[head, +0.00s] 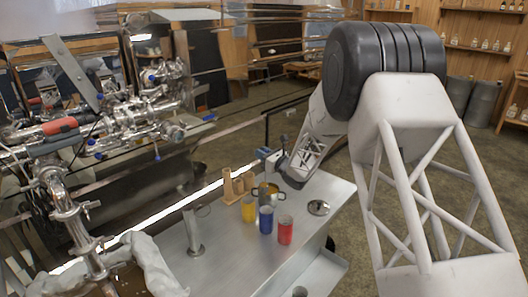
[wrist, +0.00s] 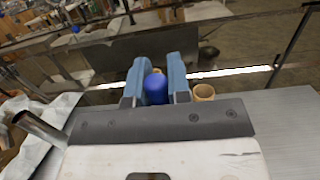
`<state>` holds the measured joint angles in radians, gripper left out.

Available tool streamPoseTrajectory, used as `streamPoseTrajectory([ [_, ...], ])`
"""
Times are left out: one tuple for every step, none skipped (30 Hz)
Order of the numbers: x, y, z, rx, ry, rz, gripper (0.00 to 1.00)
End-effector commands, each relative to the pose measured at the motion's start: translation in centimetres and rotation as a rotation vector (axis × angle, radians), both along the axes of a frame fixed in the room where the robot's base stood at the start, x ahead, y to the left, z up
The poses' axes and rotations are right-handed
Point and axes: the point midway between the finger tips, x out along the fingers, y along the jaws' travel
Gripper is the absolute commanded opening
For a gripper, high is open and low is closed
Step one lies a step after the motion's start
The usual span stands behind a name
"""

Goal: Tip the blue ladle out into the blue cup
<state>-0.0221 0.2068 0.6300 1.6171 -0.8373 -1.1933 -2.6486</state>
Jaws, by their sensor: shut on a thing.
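My gripper (wrist: 157,78) is shut on a blue cylindrical thing (wrist: 155,90), seen between the two finger pads in the wrist view; it looks like the blue ladle's handle. Its bowl is hidden. In the head view my gripper (head: 268,160) is above the table's back edge, over a small metal pot (head: 265,190) and behind the cups. The blue cup (head: 266,220) stands upright between a yellow cup (head: 248,209) and a red cup (head: 285,231). Whether the ladle or the blue cup holds anything cannot be told.
A wooden holder with tubes (head: 228,188) stands left of the pot. A metal post (head: 194,235) rises at the left. Pipework (head: 140,110) fills the left.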

Motion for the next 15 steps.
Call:
streamPoseTrajectory([
  [-0.8,0.2,0.3,0.0,-0.001,0.006,0.03],
  [-1.2,0.3,0.4,0.0,-0.001,0.01,0.03],
  [-1.8,0.4,0.5,0.0,-0.001,0.015,0.03],
  [-2.2,0.5,0.6,0.0,-0.001,0.019,0.03],
  [-2.7,0.6,0.6,0.0,0.0,0.022,0.03],
  [-3.3,0.8,0.7,0.0,0.0,0.027,0.03],
  [-3.7,0.9,0.7,0.0,0.0,0.03,0.03],
  [-4.1,1.0,0.9,-0.001,-0.001,0.034,0.03],
  [-4.6,1.1,1.0,0.001,-0.001,0.038,0.03],
  [-5.0,1.2,1.0,0.0,0.0,0.041,0.03],
  [-5.4,1.3,1.1,0.0,0.0,0.045,0.03],
  [-5.9,1.4,1.2,0.001,0.0,0.049,0.03],
  [-6.3,1.4,1.3,0.001,0.0,0.052,0.03],
  [-6.6,1.5,1.3,0.001,-0.001,0.055,0.03],
  [-7.0,1.6,1.3,0.001,0.0,0.058,0.03],
])
